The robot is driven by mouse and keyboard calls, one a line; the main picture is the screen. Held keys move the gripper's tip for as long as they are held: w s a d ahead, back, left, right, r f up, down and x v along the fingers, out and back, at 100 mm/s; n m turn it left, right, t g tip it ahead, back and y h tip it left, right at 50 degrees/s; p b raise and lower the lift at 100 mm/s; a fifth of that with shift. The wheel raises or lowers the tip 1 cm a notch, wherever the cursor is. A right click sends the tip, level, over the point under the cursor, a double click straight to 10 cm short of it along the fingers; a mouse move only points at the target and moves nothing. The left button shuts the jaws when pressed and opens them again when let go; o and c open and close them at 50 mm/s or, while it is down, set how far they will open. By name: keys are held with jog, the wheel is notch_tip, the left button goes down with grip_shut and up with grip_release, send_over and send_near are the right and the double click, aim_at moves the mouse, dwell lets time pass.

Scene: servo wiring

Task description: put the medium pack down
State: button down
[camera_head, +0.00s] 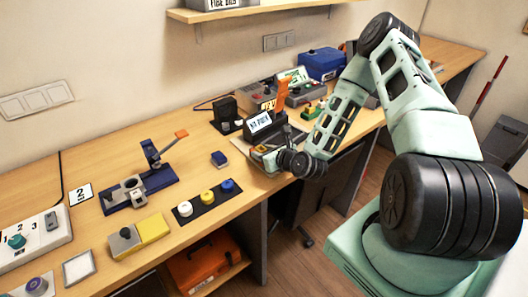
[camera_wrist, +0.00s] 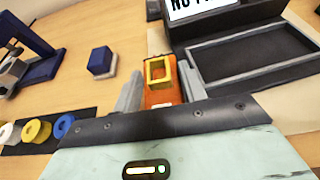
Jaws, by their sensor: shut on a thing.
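My gripper (camera_wrist: 160,85) is shut on an orange pack with a yellow square frame on its end (camera_wrist: 159,72), which I take to be the medium pack. One grey finger is on each side of it. In the head view my gripper (camera_head: 262,151) is low, close to the table's front edge and just in front of the black device with the sign. There the pack is mostly hidden by the gripper. The black device's shallow grey-rimmed tray (camera_wrist: 198,48) is right of the pack in the wrist view and looks empty. I cannot tell whether the pack touches the table.
A small blue block (camera_head: 219,159) lies left of my gripper. White, yellow and blue rings sit on a black strip (camera_head: 196,210). A blue clamp fixture (camera_head: 150,185) stands farther left. Bare tabletop (camera_wrist: 75,85) lies between the block and the strip.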

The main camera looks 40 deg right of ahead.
jog(key=c, duration=1.2)
grip_release()
jog(key=shift+f, duration=0.2)
jog(key=shift+c, duration=0.2)
jog(key=o, duration=0.4)
jog(key=shift+r, duration=0.1)
